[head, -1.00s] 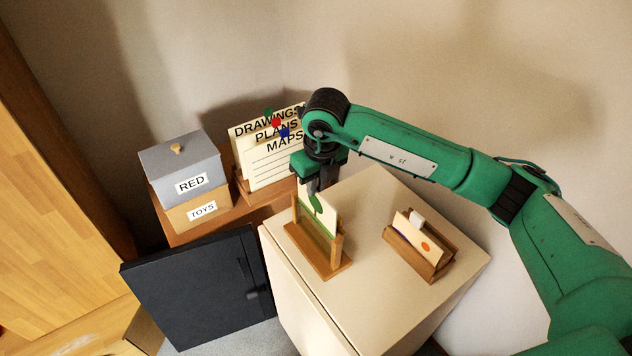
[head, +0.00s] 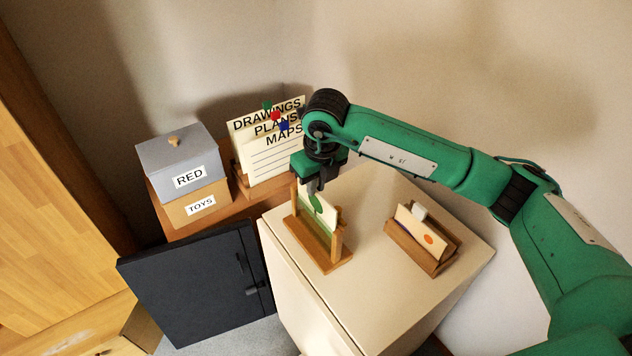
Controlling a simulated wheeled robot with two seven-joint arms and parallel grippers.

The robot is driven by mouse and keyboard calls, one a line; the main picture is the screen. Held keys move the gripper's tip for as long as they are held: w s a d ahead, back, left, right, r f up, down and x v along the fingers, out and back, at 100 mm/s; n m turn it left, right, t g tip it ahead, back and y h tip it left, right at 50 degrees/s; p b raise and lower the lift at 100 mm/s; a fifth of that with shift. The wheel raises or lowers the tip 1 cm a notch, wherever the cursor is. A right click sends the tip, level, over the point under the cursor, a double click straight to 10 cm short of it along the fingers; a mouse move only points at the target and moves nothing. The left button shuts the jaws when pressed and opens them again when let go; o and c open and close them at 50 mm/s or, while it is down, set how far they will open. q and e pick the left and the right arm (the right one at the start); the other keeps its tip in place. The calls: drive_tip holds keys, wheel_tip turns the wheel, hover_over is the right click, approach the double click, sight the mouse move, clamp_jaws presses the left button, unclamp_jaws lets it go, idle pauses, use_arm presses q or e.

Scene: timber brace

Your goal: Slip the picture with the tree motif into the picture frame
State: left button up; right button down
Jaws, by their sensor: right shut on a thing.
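The wooden picture frame (head: 326,261) stands upright on the cream cabinet top. The picture with the green tree motif (head: 317,209) is upright between the posts of the frame, its lower part behind the frame's front. My right gripper (head: 315,186) points down and is shut on the picture's top edge. Whether the picture touches the bottom of the frame cannot be told. My left gripper is not in view.
A wooden holder (head: 423,252) with cards, one with an orange dot, stands on the cabinet (head: 365,297) to the right. At the left are a grey box (head: 181,160) labelled RED, a TOYS box (head: 200,207), a DRAWINGS PLANS MAPS board (head: 268,150) and an open dark door (head: 190,290).

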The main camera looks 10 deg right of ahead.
sight(317, 191)
drive_tip(key=shift+f, duration=0.35)
use_arm(q)
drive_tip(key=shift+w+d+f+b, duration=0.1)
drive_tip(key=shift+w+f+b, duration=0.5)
drive_tip(key=shift+b, duration=0.25)
use_arm(e)
drive_tip(key=shift+f, duration=0.8)
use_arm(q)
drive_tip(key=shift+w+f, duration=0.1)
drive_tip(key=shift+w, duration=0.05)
use_arm(e)
drive_tip(key=shift+f, duration=0.2)
drive_tip(key=shift+f+b, duration=0.1)
drive_tip(key=shift+b, duration=0.25)
drive_tip(key=shift+f+b, duration=0.55)
drive_tip(key=shift+f, duration=0.1)
drive_tip(key=c, duration=1.4)
unclamp_jaws()
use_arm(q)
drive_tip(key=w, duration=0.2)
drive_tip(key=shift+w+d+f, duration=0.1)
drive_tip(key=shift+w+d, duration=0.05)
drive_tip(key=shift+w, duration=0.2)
